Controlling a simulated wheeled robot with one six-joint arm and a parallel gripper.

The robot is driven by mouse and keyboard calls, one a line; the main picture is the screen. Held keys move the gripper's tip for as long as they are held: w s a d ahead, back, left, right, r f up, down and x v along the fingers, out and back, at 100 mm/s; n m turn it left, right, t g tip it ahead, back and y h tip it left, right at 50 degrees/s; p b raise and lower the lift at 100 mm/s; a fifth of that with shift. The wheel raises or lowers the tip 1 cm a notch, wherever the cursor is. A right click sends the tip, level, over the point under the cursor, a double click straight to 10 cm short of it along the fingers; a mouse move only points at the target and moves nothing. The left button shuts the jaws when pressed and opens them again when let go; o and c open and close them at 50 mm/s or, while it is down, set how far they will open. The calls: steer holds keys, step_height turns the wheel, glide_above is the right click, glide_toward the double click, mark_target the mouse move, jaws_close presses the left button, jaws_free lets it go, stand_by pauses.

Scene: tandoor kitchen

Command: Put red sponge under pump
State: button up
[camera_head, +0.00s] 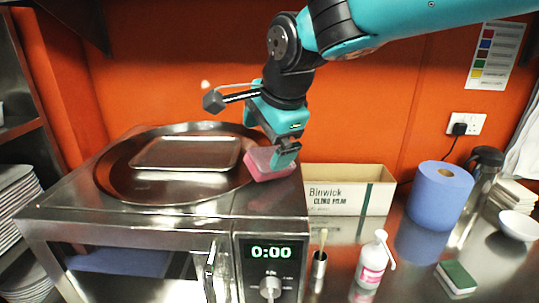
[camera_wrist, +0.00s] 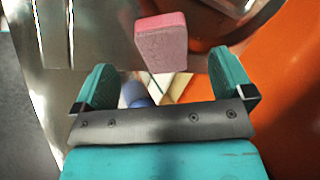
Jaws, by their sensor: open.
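The red sponge (camera_head: 262,165), pinkish in colour, sits on the steel oven top (camera_head: 215,208) near its right edge, beside the large round tray. My gripper (camera_head: 284,152) is right at the sponge and partly covers it in the head view. In the wrist view, my gripper (camera_wrist: 165,80) has its teal fingers wide apart, with the sponge (camera_wrist: 162,42) just ahead of the gap and clear of both fingers. The white pump bottle (camera_head: 372,262) with a pink label stands on the lower counter to the right of the oven.
A round metal tray (camera_head: 115,180) holds a rectangular tray (camera_head: 187,167). Orange walls stand behind.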

mark_target(258, 160)
steer(key=shift+x, duration=0.85)
steer(key=p+x, duration=0.3)
steer(key=x, duration=0.1)
steer(key=shift+a, duration=0.2)
steer(key=shift+w+a+f, duration=0.1)
steer(key=shift+w+f, duration=0.05)
steer(key=shift+f, duration=0.45)
steer(key=c, duration=1.1)
steer(key=shift+o, duration=0.2)
steer(key=shift+r, duration=0.15)
